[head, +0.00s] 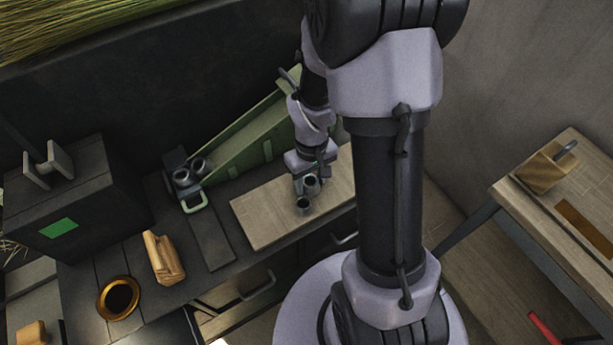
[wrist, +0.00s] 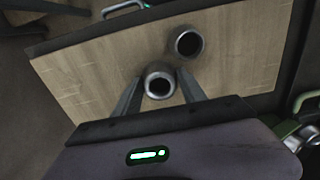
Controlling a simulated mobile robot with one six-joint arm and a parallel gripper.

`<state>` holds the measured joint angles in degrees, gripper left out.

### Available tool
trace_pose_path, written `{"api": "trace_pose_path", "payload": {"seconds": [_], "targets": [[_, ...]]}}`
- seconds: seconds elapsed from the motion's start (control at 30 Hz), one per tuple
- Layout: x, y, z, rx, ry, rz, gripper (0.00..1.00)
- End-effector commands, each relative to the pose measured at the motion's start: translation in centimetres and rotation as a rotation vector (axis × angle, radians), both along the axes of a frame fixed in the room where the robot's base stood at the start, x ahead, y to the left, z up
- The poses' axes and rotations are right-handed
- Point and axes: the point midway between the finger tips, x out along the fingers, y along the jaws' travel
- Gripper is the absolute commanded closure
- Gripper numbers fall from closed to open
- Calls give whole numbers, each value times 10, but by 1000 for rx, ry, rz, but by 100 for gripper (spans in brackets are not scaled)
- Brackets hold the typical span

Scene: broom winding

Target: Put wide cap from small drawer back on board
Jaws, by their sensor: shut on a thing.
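My gripper (wrist: 158,88) is shut on a round grey metal cap (wrist: 160,80), with one finger on each side of it. The cap's open end faces up towards the wrist camera. It is over the pale wooden board (wrist: 100,70), and I cannot tell whether it touches it. A second, similar cap (wrist: 187,43) stands on the board close by, apart from the fingers. In the head view, my gripper (head: 311,176) is over the board (head: 262,215), with the second cap (head: 303,204) in front. I cannot tell which cap is wider. A drawer (head: 232,313) shows below the bench.
A green sloped frame (head: 240,140) with metal cups (head: 192,172) stands behind and left of the board. A wooden block (head: 162,258) and a brass ring (head: 118,298) are on the bench at left. A side table (head: 560,215) stands at right.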

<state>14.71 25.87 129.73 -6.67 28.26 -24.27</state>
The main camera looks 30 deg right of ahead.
Motion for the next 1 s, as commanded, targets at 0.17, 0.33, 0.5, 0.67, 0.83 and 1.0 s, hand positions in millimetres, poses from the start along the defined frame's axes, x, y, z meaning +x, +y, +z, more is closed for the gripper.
{"api": "trace_pose_path", "payload": {"seconds": [0.17,0.33,0.5,0.67,0.83,1.0], "targets": [[0,0,2,0,1,0,100],[0,0,-1,0,1,0,40],[0,1,-1,0,1,0,30],[0,1,0,0,1,0,30],[1,0,28,-1,-2,0,30],[1,0,80,-1,-3,0,30]]}}
